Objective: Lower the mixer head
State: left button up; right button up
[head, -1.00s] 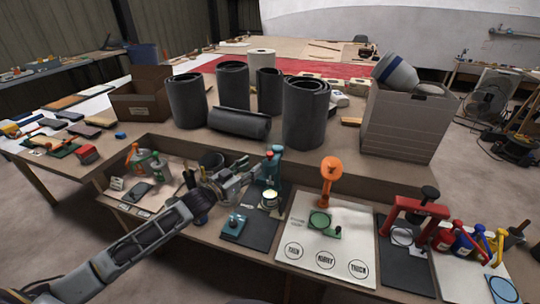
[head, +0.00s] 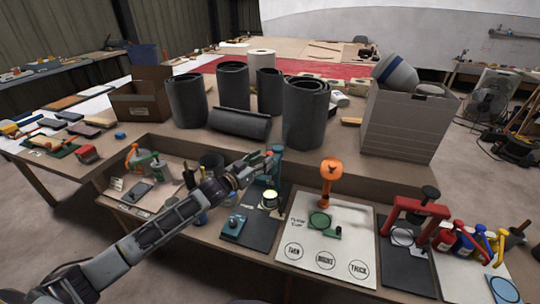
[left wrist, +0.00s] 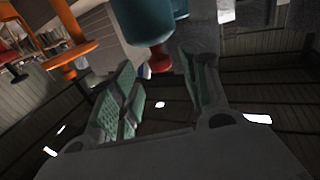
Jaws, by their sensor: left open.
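The teal mixer (head: 278,158) stands at the back of a dark mat on the bench, its upper part partly hidden by my left gripper. A pale cup (head: 270,198) sits below it. In the left wrist view a teal rounded body (left wrist: 145,20) with a red knob (left wrist: 159,59) under it in the picture lies just beyond my fingertips. My left gripper (head: 268,160) is open, close by the mixer's upper part; its spread green-padded fingers show in the left wrist view (left wrist: 163,80). I cannot tell whether it touches. My right gripper is not in view.
A small teal device (head: 233,225) lies on the mat's front left. A red press (head: 415,210) stands further right. Dark rolls (head: 305,112) stand behind.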

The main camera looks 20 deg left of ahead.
aim_at(270, 153)
pick_arm(q)
jog(key=shift+x, duration=1.75)
jog(key=shift+w+d, duration=0.25)
jog(key=shift+w, duration=0.3)
jog(key=shift+w+d, duration=0.1)
jog(key=shift+w, duration=0.05)
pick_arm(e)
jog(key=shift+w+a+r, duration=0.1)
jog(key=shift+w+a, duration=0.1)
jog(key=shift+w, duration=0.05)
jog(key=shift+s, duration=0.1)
